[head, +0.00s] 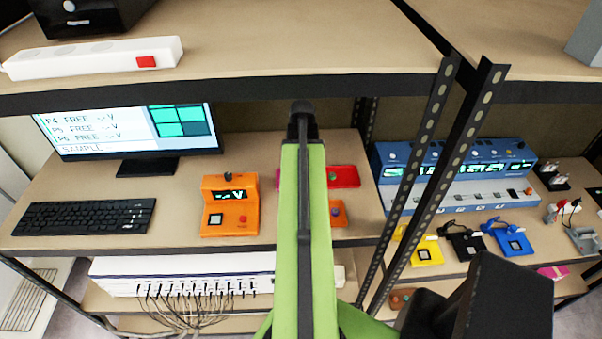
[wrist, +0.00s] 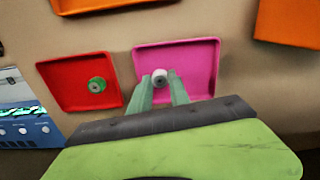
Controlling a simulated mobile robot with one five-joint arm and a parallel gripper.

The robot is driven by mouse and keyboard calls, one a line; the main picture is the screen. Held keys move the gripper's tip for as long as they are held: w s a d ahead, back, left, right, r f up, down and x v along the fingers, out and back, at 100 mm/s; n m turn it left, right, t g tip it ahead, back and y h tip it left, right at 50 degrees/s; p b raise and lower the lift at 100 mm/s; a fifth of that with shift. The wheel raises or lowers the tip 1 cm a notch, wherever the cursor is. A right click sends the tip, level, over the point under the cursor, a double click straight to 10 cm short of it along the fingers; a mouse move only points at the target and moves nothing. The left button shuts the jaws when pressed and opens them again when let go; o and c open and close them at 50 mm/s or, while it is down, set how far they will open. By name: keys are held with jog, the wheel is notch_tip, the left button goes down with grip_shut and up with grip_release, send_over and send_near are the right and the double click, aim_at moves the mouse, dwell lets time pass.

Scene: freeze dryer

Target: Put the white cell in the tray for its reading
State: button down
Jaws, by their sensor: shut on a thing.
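My gripper (wrist: 161,84) shows in the wrist view, its two pale green fingers closed around the white cell (wrist: 160,76). The cell is over the pink tray (wrist: 205,60), within its outline; I cannot tell whether it touches the tray floor. The red tray (wrist: 72,98) is just left of the pink one and holds a green cell (wrist: 97,85). In the head view my arm hides the gripper and the white cell. Only a sliver of the pink tray (head: 279,178) shows there, and the red tray (head: 348,176) is right of my arm.
An orange tray (head: 341,219) lies nearer the shelf's front edge. The orange meter (head: 230,212) stands left of my arm. A monitor (head: 130,128) and keyboard (head: 85,215) are further left. Perforated posts (head: 425,140) separate this shelf from the blue instrument (head: 455,180). An upper shelf hangs above.

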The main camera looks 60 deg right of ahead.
jog(key=shift+f, duration=0.15)
jog(key=c, duration=1.5)
grip_release()
jog(key=shift+r, duration=0.25)
notch_tip(320, 180, up, 12)
jog(key=p, duration=1.2)
